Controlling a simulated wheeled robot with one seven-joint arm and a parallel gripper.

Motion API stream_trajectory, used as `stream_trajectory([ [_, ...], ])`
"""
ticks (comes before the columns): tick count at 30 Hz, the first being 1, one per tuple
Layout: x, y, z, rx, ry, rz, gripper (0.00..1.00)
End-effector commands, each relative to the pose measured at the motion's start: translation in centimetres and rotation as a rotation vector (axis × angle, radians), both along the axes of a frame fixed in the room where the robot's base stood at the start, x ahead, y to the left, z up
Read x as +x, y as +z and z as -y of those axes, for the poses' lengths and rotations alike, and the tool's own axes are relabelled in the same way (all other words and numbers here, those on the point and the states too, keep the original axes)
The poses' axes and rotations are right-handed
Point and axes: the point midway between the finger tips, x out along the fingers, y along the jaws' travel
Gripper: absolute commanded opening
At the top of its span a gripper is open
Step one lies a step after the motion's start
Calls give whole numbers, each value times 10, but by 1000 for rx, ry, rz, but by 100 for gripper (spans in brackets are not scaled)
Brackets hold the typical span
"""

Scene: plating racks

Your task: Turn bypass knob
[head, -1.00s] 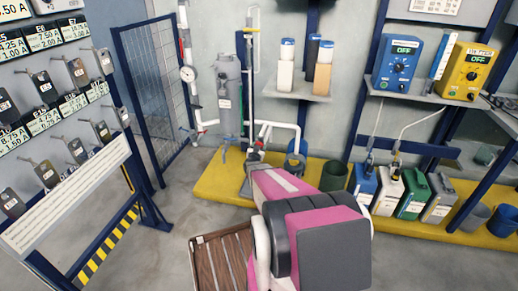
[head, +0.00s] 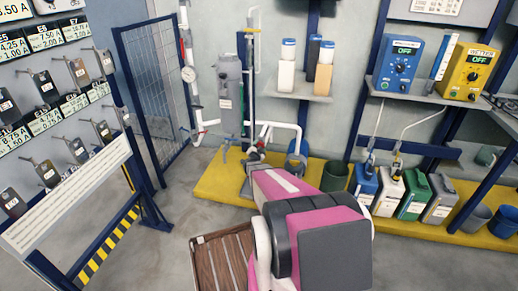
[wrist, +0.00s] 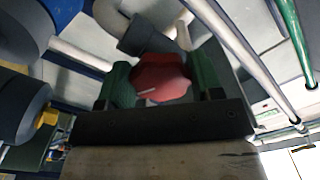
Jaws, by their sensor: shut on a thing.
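A red lobed knob (wrist: 160,72) with a short white mark sits between the green-padded fingers of my gripper (wrist: 163,82) in the wrist view. The fingers are shut on it from both sides. No label on the knob can be read. In the head view, my pink and grey arm reaches toward the white pipework (head: 275,127) below the grey filter housing (head: 230,98). The knob and my fingertips are hard to make out there, largely hidden by my arm.
Light pipes (wrist: 226,38) run close by my gripper in the wrist view. A yellow platform (head: 225,183) lies under the pipework. A rack of hanging plates (head: 45,86) is at left. Floor is clear at lower right.

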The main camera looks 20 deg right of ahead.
Motion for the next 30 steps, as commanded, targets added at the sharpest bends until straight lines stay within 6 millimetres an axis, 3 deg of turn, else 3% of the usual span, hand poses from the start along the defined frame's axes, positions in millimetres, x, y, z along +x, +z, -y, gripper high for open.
stream_trajectory([
  [11,-1,0,0,5,0,2,36],
  [12,-1,0,0,5,0,2,63],
  [14,-1,0,0,5,0,2,83],
  [15,-1,0,0,5,0,2,85],
  [25,-2,0,-1,4,1,2,85],
  [30,-13,0,-8,4,0,1,85],
])
